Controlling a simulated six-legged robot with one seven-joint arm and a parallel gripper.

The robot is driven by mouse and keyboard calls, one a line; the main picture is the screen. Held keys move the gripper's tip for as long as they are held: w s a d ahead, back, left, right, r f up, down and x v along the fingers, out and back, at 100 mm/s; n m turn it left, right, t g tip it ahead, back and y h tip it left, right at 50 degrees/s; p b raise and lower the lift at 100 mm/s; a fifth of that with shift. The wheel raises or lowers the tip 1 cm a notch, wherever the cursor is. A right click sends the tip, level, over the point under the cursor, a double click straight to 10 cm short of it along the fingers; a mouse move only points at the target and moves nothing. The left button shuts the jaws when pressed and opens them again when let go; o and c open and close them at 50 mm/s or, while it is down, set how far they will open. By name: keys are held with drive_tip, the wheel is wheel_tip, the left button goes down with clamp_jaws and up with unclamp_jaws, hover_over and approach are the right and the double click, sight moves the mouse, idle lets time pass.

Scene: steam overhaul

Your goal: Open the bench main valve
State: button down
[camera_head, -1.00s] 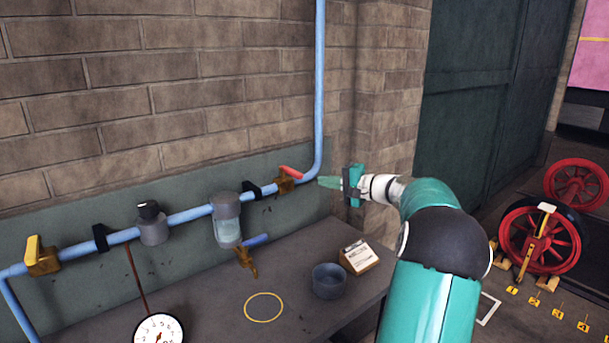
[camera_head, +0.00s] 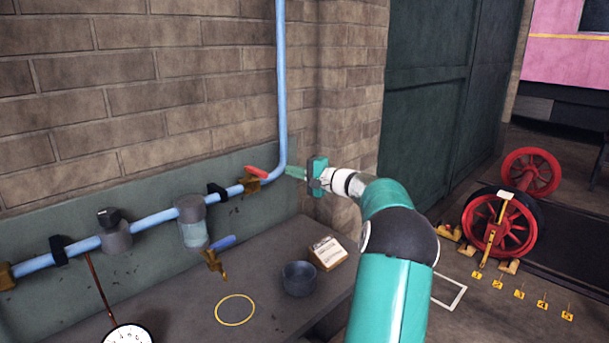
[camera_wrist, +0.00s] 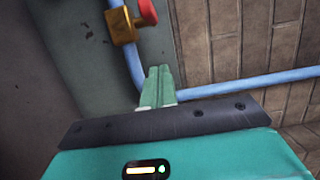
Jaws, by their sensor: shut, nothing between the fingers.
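A brass valve (camera_head: 250,186) with a red lever (camera_head: 256,172) sits on the blue pipe, just left of where the pipe bends upward. The lever slants across the pipe line. The valve also shows at the top of the wrist view (camera_wrist: 120,26), with the red lever (camera_wrist: 147,11) pointing partly toward the camera. My gripper (camera_head: 291,172) is shut and empty. Its green fingertips are just right of the lever, by the pipe's bend, and look apart from it. In the wrist view the fingertips (camera_wrist: 158,72) lie below and right of the valve.
The blue pipe (camera_head: 281,80) runs up the brick wall. A sight glass (camera_head: 193,228), a dark-capped fitting (camera_head: 114,232) and a gauge (camera_head: 129,335) are to the left. The bench holds a grey bowl (camera_head: 299,279) and a card (camera_head: 327,252). Red wheels (camera_head: 492,226) stand far right.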

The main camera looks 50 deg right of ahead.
drive_tip(key=w+a, duration=0.3)
drive_tip(key=a, duration=0.1)
drive_tip(key=shift+w+a, duration=0.25)
drive_tip(key=shift+w, duration=0.15)
drive_tip(key=shift+a, duration=0.15)
drive_tip(key=shift+s+a+m+h, duration=0.1)
drive_tip(key=shift+m+h, duration=0.2)
drive_tip(key=shift+h, duration=0.2)
